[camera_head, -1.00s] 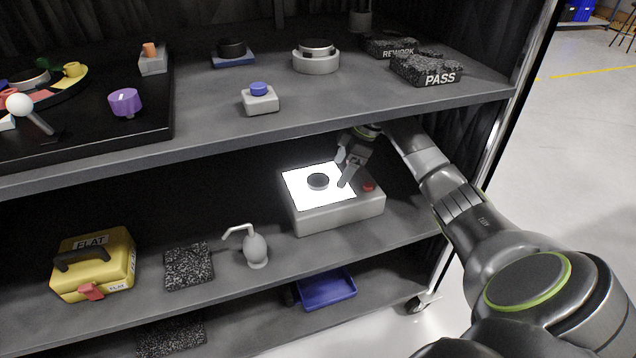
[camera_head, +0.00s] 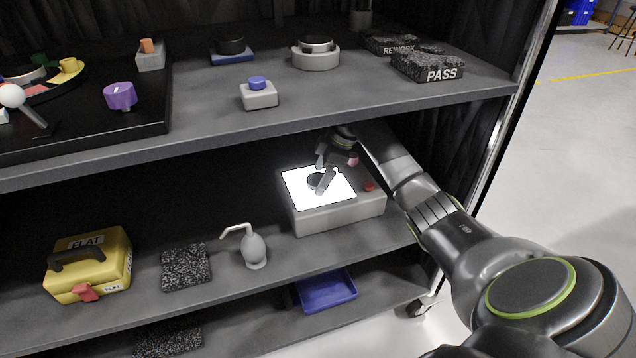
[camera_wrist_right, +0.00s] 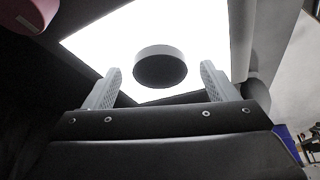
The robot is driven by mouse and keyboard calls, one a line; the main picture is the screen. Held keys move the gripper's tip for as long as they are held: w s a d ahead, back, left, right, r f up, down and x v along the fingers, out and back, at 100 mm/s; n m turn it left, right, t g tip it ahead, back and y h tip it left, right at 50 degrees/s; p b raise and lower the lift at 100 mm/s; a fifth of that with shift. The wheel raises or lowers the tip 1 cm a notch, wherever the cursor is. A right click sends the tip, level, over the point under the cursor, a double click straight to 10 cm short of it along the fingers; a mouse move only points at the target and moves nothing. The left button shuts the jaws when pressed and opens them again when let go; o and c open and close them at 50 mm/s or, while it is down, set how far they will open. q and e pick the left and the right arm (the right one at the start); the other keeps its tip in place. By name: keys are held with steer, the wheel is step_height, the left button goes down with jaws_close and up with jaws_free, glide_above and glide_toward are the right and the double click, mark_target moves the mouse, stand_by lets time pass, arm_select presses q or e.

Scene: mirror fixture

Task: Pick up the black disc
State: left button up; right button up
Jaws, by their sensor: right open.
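The black disc (camera_head: 314,180) lies on the bright white top of the light box (camera_head: 338,215) on the middle shelf. In the right wrist view the disc (camera_wrist_right: 160,66) shows between and beyond the fingertips, a little left of the middle of the gap. My right gripper (camera_head: 322,176) is open around empty space, close to the disc, and one finger partly covers the disc in the head view. In the wrist view its two fingers (camera_wrist_right: 161,70) stand wide apart. I cannot tell whether either finger touches the disc. My left gripper is not in view.
The upper shelf edge (camera_head: 260,128) runs above my right arm. A grey spouted bottle (camera_head: 254,248) stands left of the light box, with a dark speckled block (camera_head: 186,267) and a yellow case (camera_head: 90,265) further left. A blue tray (camera_head: 327,290) is below.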

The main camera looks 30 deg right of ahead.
steer(key=shift+c, duration=0.2)
steer(key=c, duration=1.1)
